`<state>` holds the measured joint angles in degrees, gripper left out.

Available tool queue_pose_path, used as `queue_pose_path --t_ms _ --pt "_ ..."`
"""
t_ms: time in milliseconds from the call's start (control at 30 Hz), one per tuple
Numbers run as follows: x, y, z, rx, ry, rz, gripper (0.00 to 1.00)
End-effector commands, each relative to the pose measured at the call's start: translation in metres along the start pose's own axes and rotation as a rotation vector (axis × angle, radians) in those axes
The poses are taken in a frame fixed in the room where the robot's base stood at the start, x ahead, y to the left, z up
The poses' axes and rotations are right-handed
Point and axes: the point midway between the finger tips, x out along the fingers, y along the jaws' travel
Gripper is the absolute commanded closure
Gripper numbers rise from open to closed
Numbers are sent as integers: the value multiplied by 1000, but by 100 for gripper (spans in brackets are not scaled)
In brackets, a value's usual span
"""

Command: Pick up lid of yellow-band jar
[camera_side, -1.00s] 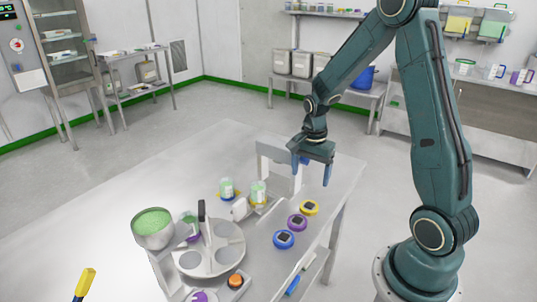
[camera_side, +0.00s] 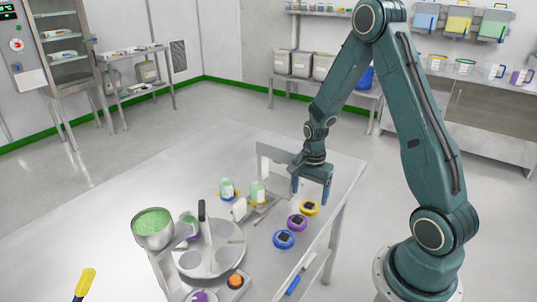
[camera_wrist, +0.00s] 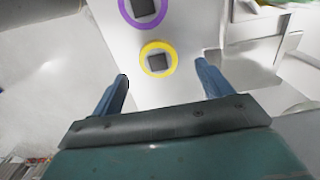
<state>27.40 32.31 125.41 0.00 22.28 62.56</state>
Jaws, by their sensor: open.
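The yellow-banded lid (camera_side: 309,208) lies on the table near its right edge, at the far end of a row of three lids. In the wrist view the yellow lid (camera_wrist: 158,59) shows its yellow ring and dark square knob, ahead of and between my fingertips. My gripper (camera_side: 312,192) is open and empty, above and slightly behind the lid in the side view. In the wrist view both fingers of my gripper (camera_wrist: 162,72) are spread apart, not touching the lid. Two jars with green contents stand left of it; one jar (camera_side: 258,193) seems to have a yellow band.
A purple lid (camera_side: 297,222) and a blue lid (camera_side: 283,239) lie in line with the yellow one. A grey frame (camera_side: 277,165) stands behind. A round turntable (camera_side: 228,252) and a bowl of green granules (camera_side: 153,222) are to the left.

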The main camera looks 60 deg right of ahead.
Motion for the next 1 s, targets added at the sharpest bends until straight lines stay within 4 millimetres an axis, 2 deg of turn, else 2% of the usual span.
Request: queue_pose_path --t_ms 200,400,967,1000 --pt "24 4 -1 0 -2 3 22" --pt "37 4 -1 0 -1 1 22" --pt "38 3 -1 0 0 0 22" --pt "38 3 -1 0 0 0 30"
